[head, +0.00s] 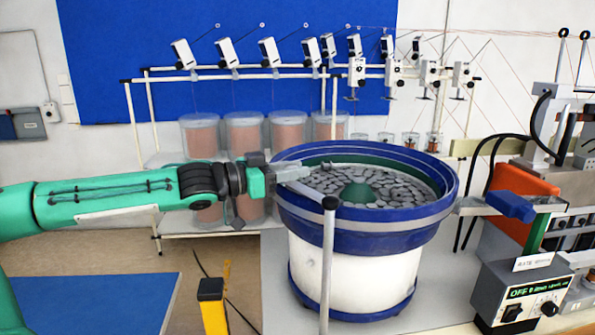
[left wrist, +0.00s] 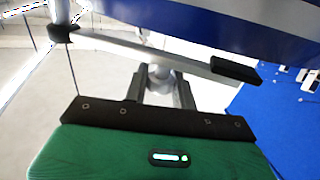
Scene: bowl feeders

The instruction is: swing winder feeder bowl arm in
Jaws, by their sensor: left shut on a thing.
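The winder feeder bowl (head: 365,220) is blue-rimmed on a white drum and holds many grey discs around a green centre cone. A grey post (head: 327,265) with a black cap stands at its front left. The swing arm (head: 307,190) is a thin light bar running from that cap up and left to my left gripper (head: 288,172), beside the bowl's left rim. In the left wrist view the bar (left wrist: 125,47) crosses from the dark post joint to a black end piece (left wrist: 235,70). My left gripper's fingers (left wrist: 163,85) are shut on the bar. My right gripper is not in view.
Several clear canisters (head: 245,135) stand behind my arm.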

